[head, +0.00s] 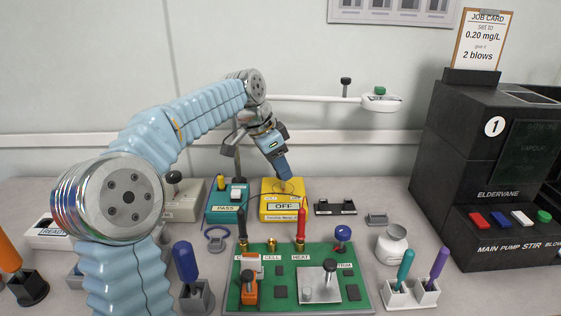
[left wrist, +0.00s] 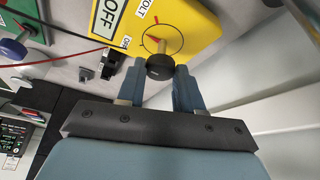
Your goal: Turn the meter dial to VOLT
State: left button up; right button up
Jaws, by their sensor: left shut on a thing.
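The yellow meter (head: 269,213) stands on the bench, its display reading OFF. It also shows in the left wrist view (left wrist: 196,28), with VOLT and another OFF label around the dial. The dark dial knob (left wrist: 160,68) stands out from the meter's face, with a red pointer mark on the dial behind it. My left gripper (head: 284,176) reaches down over the meter. In the left wrist view its two blue fingers (left wrist: 160,78) are closed on the knob from both sides. In the head view the gripper hides most of the knob. My right gripper is not in view.
A teal tester (head: 216,213) marked PASS stands left of the meter. A green board (head: 262,305) with posts and probes lies in front. A black machine (head: 462,140) stands at the right. A dark strip (head: 335,207) lies right of the meter.

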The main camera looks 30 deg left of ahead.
pick_arm(q)
jog(key=shift+w+a+m+g+h, duration=0.1)
jog(key=shift+m+g+h, duration=0.2)
jog(key=shift+m, duration=0.8)
jog(key=shift+w+m+g+h, duration=0.1)
jog(key=shift+m+g+h, duration=0.2)
jog(key=shift+m, duration=0.8)
jog(key=o, duration=1)
jog(key=shift+s+a+r, duration=0.1)
jog(key=shift+a+r, duration=0.05)
jog(key=shift+r, duration=0.25)
jog(key=s+a+r, duration=0.1)
jog(key=s+a, duration=0.1)
jog(key=a, duration=0.2)
jog(key=s+a+r, duration=0.1)
jog(key=s+a, duration=0.1)
jog(key=a, duration=0.1)
jog(key=s+a+r, duration=0.1)
jog(key=s+a, duration=0.2)
jog(key=a, duration=0.1)
jog(key=shift+a+r, duration=0.35)
jog(key=shift+r, duration=0.05)
